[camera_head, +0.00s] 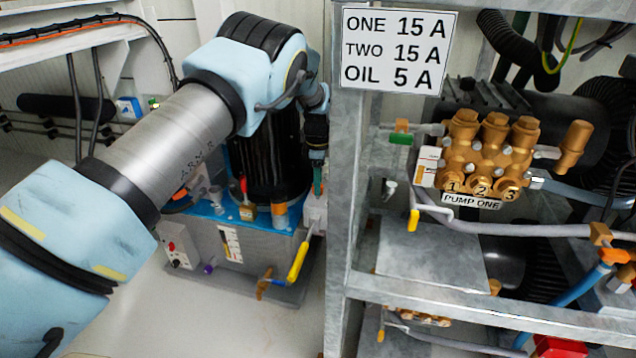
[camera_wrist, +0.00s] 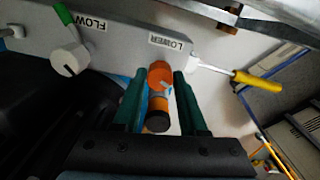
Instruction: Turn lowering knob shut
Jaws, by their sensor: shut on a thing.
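The lowering knob (camera_wrist: 160,76) is orange, with a dark round end, and sits below the LOWER label (camera_wrist: 170,41) on a grey block (camera_wrist: 125,42) in the wrist view. My gripper (camera_wrist: 160,95) has its two green fingers on either side of the knob, shut on it. In the head view my gripper (camera_head: 317,180) reaches down to the block (camera_head: 315,212) beside the power unit's black motor. The knob cannot be made out there behind my gripper.
A white FLOW knob (camera_wrist: 70,60) and a yellow-handled lever (camera_wrist: 255,80) flank the lowering knob. The yellow lever (camera_head: 298,262) hangs by the grey tank (camera_head: 225,245). A metal frame post (camera_head: 343,190) stands close to the right of my gripper.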

